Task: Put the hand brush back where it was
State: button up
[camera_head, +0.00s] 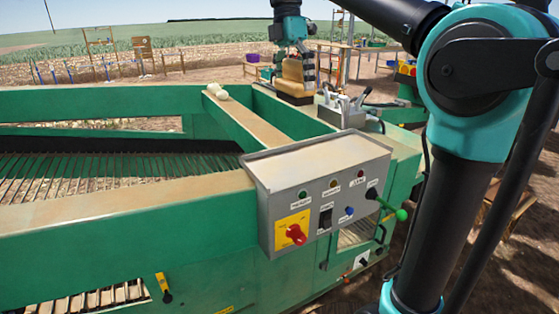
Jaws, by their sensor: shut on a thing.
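The hand brush (293,72), with a tan wooden body and what look like dark bristles below, is at the top centre, beyond the grey control box. My gripper (301,70) points down from above and is shut on it. The brush is upright, bristle side down, by the far rim of the green machine. I cannot tell whether its lower end touches the machine or hangs just above it.
The green machine (110,238) with a slatted bed fills the left. A grey control box (320,170) with a red knob and a green-tipped lever stands in front. Levers (345,108) rise right of the brush. A pale object (217,91) lies on the beam at left.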

aim_at(294, 169)
jog(key=w+x, duration=0.1)
jog(key=x, duration=0.5)
jog(key=w+a+x, duration=0.1)
jog(key=x, duration=0.5)
jog(key=w+a+f+x, duration=0.1)
jog(key=x, duration=0.6)
jog(key=shift+w+a, duration=0.15)
jog(key=o, duration=1.2)
jog(key=shift+c, duration=0.2)
jog(key=shift+r, duration=0.15)
jog(key=v, duration=1.1)
jog(key=shift+r, duration=0.4)
jog(key=shift+a, duration=0.1)
